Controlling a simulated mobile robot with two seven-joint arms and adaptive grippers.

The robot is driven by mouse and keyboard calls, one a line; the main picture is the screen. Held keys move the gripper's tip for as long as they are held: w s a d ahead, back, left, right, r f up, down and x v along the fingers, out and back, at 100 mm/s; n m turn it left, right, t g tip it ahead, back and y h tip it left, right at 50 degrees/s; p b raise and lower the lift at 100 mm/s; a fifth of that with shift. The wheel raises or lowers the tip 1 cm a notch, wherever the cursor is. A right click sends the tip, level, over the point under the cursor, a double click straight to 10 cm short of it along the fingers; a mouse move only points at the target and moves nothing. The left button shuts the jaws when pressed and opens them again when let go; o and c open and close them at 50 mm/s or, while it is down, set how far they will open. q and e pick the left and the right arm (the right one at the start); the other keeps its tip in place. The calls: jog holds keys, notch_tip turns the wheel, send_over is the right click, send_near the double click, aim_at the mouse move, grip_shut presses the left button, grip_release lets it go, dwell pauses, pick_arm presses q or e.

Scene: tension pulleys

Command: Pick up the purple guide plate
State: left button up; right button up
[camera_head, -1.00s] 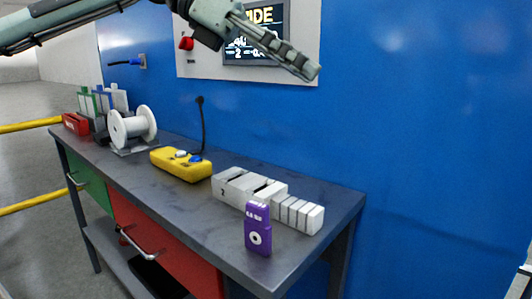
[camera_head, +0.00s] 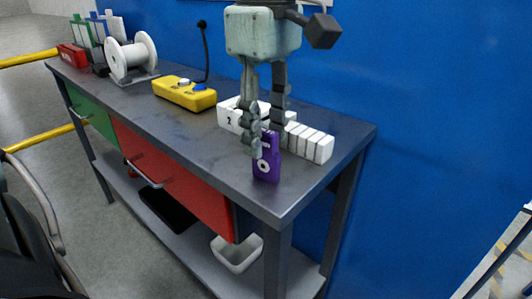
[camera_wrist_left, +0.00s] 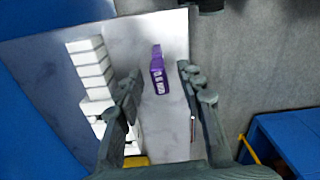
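The purple guide plate (camera_head: 267,167) stands upright on the workbench, close to its front right corner. It has a pale ring and light markings on its front. My left gripper (camera_head: 267,138) reaches down from above with its fingers open, just over and around the plate's upper part. In the left wrist view the plate (camera_wrist_left: 158,75) lies between the two spread fingers (camera_wrist_left: 159,76), with a gap showing on each side. One finger partly covers the plate in the head view. My right gripper is not in view.
A white block holder (camera_head: 230,118) and a row of white blocks (camera_head: 311,142) sit right behind the plate. A yellow control box (camera_head: 184,93), white spool (camera_head: 131,57) and red bin (camera_head: 72,55) stand farther left on the bench (camera_head: 180,130). A white bin (camera_head: 237,255) is on the lower shelf.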

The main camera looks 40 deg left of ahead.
pick_arm(q)
jog(key=shift+f, duration=0.3)
grip_shut()
jog(key=shift+r, duration=0.15)
